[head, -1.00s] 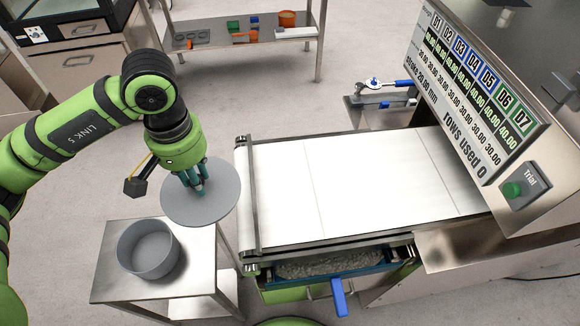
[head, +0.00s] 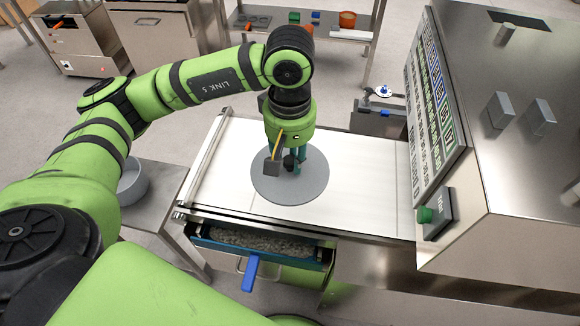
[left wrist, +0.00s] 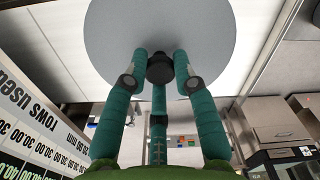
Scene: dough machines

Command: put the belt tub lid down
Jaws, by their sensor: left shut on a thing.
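The belt tub lid (head: 290,186) is a round grey disc with a dark knob. In the head view it is over the white belt (head: 237,165), near the belt's left half. My left gripper (head: 293,165) points down and is shut on the lid's knob. In the left wrist view the teal fingers (left wrist: 158,75) close around the dark knob, and the lid (left wrist: 160,25) fills the top. I cannot tell whether the lid touches the belt or hangs just above it. The grey tub (head: 133,184) stands at the left, partly hidden by my arm. My right gripper is not in view.
The tub stands on a small steel table (head: 152,211). A blue-rimmed drawer of pale material (head: 262,240) with a blue handle (head: 251,272) sits under the belt. The machine's display panel (head: 433,120) and green Trial button (head: 425,215) stand at the right. A shelf with small parts is behind.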

